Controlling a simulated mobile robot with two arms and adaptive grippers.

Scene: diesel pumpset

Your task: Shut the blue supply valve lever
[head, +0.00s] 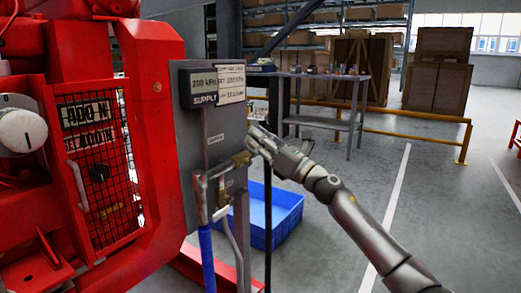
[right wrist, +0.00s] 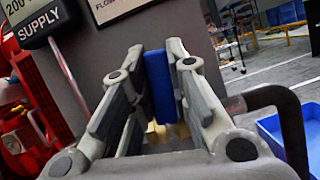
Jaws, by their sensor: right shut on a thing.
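The blue supply valve lever (right wrist: 160,87) stands between the fingers of my right gripper (right wrist: 158,65) in the right wrist view. The gripper is shut on it. The lever is hidden behind the fingers there. Some brass shows below the lever in the wrist view. My left gripper is not in view.
A gauge box (head: 203,88) labelled SUPPLY is on the panel, above pipes and a blue hose (head: 207,262). The red pumpset (head: 155,120) fills the left. A blue crate (head: 285,215) lies on the floor behind the panel. Open floor is at right.

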